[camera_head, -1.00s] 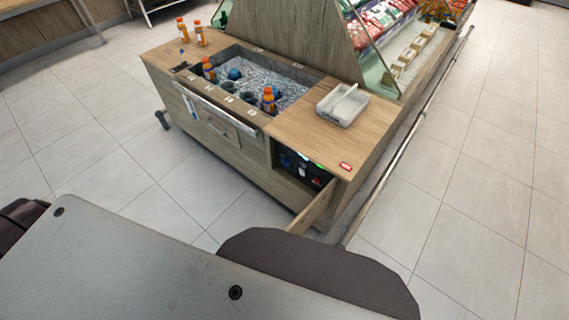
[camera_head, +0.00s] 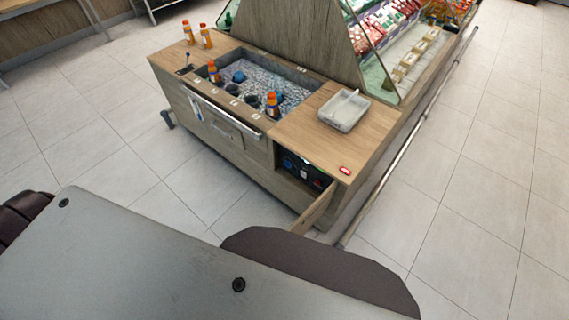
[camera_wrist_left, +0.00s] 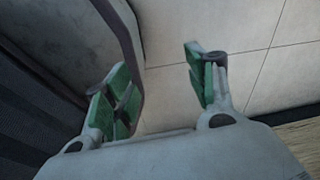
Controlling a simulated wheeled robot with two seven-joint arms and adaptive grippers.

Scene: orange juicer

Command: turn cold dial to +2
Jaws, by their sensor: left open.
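A wooden counter (camera_head: 235,150) with an ice well stands ahead in the head view. Its compartment at the front right is open, with the small door (camera_head: 316,208) swung outward. Inside is a dark control panel (camera_head: 304,170) with small coloured parts; the cold dial cannot be told apart at this size. My left gripper (camera_wrist_left: 165,90) shows in the left wrist view, open and empty above the tiled floor, with green finger pads. It is not visible in the head view, and it is apart from the panel. My right gripper is not in view.
The ice well (camera_head: 262,82) holds orange-capped bottles, one of them (camera_head: 272,104) near its front right. More bottles (camera_head: 205,36) stand at the counter's back left. A grey tray (camera_head: 344,110) sits on the right top. A metal rail (camera_head: 400,145) runs along the right. Tiled floor (camera_head: 150,175) lies clear before the counter.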

